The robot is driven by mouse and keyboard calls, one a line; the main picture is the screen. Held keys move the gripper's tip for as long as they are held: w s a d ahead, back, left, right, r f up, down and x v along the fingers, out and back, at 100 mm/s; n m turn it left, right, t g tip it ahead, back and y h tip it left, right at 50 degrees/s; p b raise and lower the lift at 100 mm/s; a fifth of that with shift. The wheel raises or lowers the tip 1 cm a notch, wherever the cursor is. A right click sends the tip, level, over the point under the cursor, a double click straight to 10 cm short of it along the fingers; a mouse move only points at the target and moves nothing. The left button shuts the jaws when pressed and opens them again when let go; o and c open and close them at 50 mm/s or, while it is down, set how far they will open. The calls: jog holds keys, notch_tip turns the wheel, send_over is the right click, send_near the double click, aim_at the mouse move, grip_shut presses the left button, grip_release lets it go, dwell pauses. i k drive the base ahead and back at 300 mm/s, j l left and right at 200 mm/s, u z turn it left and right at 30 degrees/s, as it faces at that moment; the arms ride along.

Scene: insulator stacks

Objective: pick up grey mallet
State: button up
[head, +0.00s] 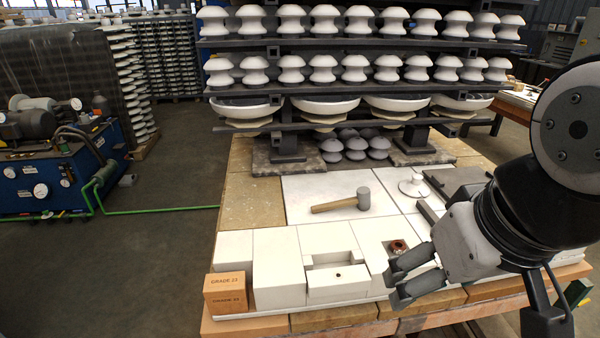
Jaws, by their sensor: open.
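The grey mallet (342,201) lies on its side on a white slab behind the front row of white blocks. Its wooden handle points left and its grey head is at the right end. My gripper (392,287) is at the lower right, in front of and to the right of the mallet, well apart from it. Its two fingers point left and stand apart, with nothing between them. The fingers hang over the right part of the white blocks.
White blocks (278,262) line the front, with orange bricks (226,293) at the left corner. A white round piece (412,187) stands right of the mallet. Shelves of white insulators (360,68) rise behind; dark insulators (354,148) sit beneath. The slab around the mallet is clear.

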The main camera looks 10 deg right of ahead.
aim_at(362, 200)
jog(key=i+l+z, duration=0.2)
jog(key=i, duration=0.25)
jog(key=i+l+z, duration=0.15)
jog(key=i, duration=0.3)
